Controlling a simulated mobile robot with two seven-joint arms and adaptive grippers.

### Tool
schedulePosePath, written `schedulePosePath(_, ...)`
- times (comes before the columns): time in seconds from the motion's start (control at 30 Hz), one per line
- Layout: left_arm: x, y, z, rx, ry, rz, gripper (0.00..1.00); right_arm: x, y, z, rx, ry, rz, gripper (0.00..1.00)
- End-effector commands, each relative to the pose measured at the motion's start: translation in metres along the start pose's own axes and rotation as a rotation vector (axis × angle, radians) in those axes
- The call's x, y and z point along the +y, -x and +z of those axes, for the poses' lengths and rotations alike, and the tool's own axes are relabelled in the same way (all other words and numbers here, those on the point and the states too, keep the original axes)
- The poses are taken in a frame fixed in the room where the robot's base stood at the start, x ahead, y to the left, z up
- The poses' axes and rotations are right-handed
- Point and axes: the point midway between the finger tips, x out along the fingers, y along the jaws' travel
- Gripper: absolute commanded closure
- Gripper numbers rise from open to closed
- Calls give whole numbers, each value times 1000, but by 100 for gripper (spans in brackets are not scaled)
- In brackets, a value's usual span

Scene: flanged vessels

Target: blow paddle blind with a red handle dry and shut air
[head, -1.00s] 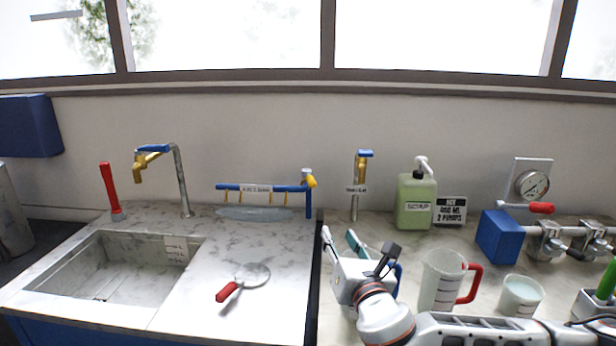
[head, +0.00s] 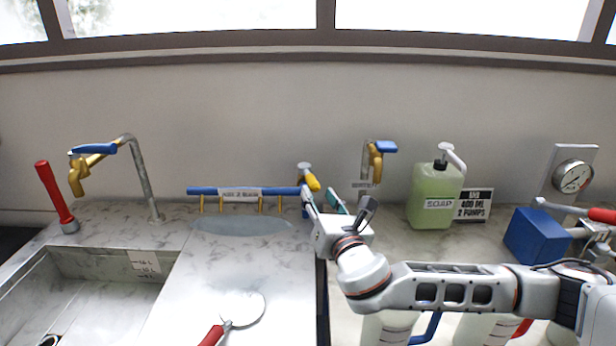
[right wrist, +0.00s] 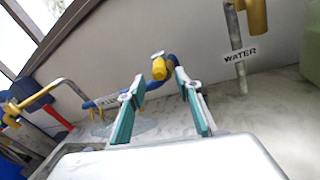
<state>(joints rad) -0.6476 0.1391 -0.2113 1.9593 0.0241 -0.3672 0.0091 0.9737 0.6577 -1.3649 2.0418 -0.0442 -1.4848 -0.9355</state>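The paddle blind (head: 242,308), a pale round disc with a red handle (head: 211,336), lies flat on the marble counter beside the sink, its handle cut by the lower picture edge. The blue air bar (head: 250,191) has several brass nozzles and a label, above a pale oval patch on the counter. Its yellow valve handle (head: 313,183) is at the right end. My right gripper (head: 321,191) is open and empty just in front of that valve. In the right wrist view the yellow handle (right wrist: 159,69) shows beyond and between the open fingers (right wrist: 160,80). My left gripper is out of view.
A sink (head: 85,290) with a brass tap (head: 90,163) and a red-handled tool (head: 56,197) is at left. A water tap (head: 375,162), soap bottle (head: 435,195) and blue box (head: 537,236) stand right. Jugs are partly hidden under my right arm.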

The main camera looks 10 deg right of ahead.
Motion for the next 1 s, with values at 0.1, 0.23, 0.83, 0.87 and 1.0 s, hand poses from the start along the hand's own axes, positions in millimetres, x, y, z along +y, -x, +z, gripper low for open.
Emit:
schedulePosePath(0.1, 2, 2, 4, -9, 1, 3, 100, 1, -15, 2, -3, 2, 0, 66)
schedulePosePath(0.23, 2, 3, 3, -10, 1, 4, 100, 1, -36, 2, -4, 2, 0, 66)
schedulePosePath(0.83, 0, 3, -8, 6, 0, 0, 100, 0, -73, 0, -1, 0, 1, 66)
schedulePosePath(0.87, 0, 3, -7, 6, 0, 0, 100, 0, -73, 0, -1, 0, 1, 66)
schedulePosePath(1.0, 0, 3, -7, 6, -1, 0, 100, 0, -73, 0, -1, 0, 1, 100)
